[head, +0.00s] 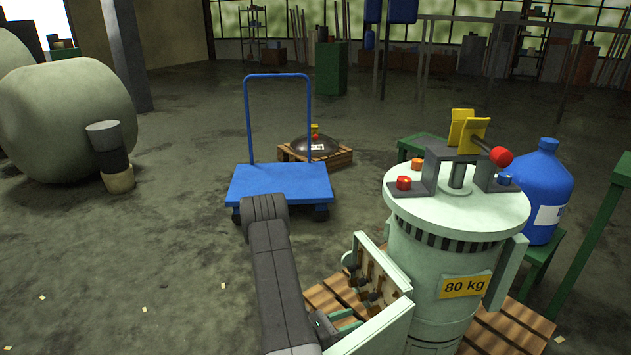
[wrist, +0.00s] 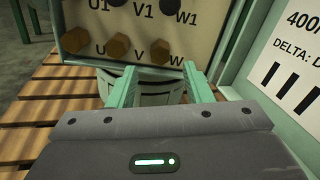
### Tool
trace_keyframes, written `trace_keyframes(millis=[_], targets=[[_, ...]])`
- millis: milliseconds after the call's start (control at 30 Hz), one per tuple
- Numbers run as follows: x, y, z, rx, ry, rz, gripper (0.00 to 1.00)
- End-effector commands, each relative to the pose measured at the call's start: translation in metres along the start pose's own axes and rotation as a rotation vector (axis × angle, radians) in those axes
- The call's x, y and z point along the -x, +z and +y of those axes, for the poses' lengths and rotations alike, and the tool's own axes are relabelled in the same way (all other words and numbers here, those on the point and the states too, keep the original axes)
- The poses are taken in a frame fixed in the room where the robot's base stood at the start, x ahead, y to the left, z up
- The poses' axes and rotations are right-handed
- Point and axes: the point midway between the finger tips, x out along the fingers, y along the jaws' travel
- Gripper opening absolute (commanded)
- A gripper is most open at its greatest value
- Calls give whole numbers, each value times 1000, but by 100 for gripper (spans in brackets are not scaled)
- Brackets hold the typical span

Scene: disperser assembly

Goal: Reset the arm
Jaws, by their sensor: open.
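My gripper (wrist: 162,76) is open, with its two green fingers apart and nothing between them in the wrist view. The fingertips are just below the terminal board (wrist: 150,18), which is marked U1, V1, W1 and U, V, W and carries brass hex nuts (wrist: 118,46). I cannot tell whether they touch it. In the head view part of my gripper (head: 322,326) shows low beside the open terminal box (head: 402,272) of the pale green disperser (head: 440,262). The box's open cover (head: 375,335) hides part of that area; its label (wrist: 292,75) shows at right in the wrist view.
The disperser stands on a wooden pallet (head: 515,332). A blue bottle (head: 545,190) on a green stand is behind it at right. A blue cart (head: 280,184) and a pallet with a dark dome (head: 315,147) are beyond.

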Motion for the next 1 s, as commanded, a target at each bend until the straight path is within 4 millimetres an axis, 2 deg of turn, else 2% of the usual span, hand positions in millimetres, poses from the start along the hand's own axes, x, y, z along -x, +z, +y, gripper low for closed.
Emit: trace_keyframes(millis=[300,500,1000], targets=[[-39,-1,0,-2,-4,0,45],[-54,-1,0,-2,-3,0,45],[-59,0,0,0,0,-1,45]])
